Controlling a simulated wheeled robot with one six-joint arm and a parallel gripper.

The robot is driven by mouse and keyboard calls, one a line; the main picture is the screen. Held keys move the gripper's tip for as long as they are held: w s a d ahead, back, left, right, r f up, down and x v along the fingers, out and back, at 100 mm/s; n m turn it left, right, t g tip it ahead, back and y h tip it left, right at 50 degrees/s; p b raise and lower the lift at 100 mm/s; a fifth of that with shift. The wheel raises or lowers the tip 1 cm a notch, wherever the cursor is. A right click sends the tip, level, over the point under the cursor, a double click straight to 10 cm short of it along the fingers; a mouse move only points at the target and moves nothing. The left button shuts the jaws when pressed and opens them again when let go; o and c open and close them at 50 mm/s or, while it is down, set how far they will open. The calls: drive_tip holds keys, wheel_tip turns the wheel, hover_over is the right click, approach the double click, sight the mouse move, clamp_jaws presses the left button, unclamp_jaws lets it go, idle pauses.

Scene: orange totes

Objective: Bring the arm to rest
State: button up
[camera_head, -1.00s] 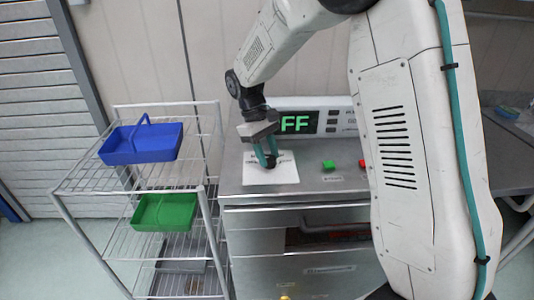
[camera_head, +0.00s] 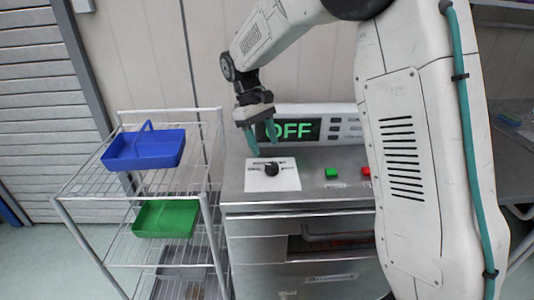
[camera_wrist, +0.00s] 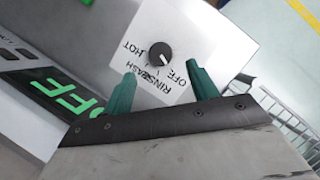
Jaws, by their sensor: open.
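My gripper (camera_head: 262,142) is open and empty, held above the steel machine top, with its teal fingers pointing down. In the wrist view its fingers (camera_wrist: 163,88) stand apart with nothing between the tips. Below and apart from it is a black dial knob (camera_head: 271,169) on a white label plate (camera_head: 288,180). The wrist view shows the knob (camera_wrist: 160,54) and the words HOT, WASH, RINSE and OFF around it. The display (camera_head: 291,131) behind reads OFF in green.
A wire rack (camera_head: 92,190) at the left holds a blue basket (camera_head: 145,150) and a green basket (camera_head: 165,219). A green button (camera_head: 331,173) and a red button (camera_head: 366,171) are right of the dial. A drawered steel front (camera_head: 255,250) is below.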

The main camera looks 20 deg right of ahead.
sight(266, 167)
drive_tip(key=shift+w+a+r, duration=0.1)
drive_tip(key=shift+w+r, duration=0.15)
drive_tip(key=shift+r, duration=0.45)
drive_tip(key=s, duration=0.1)
drive_tip(key=s+f, duration=0.1)
drive_tip(key=s+m, duration=0.1)
drive_tip(key=shift+s+f, duration=0.25)
drive_tip(key=s+d+r+m+t, duration=0.1)
drive_tip(key=s+r, duration=0.1)
drive_tip(key=s, duration=0.8)
drive_tip(key=s+d+r+m+t+y, duration=0.1)
drive_tip(key=s+d+r+m+t, duration=0.1)
drive_tip(key=s, duration=0.8)
drive_tip(key=s+d+r+m+t+y, duration=0.1)
drive_tip(key=s+r+t, duration=0.1)
drive_tip(key=s, duration=0.8)
drive_tip(key=shift+d+r+m, duration=0.2)
drive_tip(key=shift+r+m, duration=0.1)
drive_tip(key=shift+r, duration=0.6)
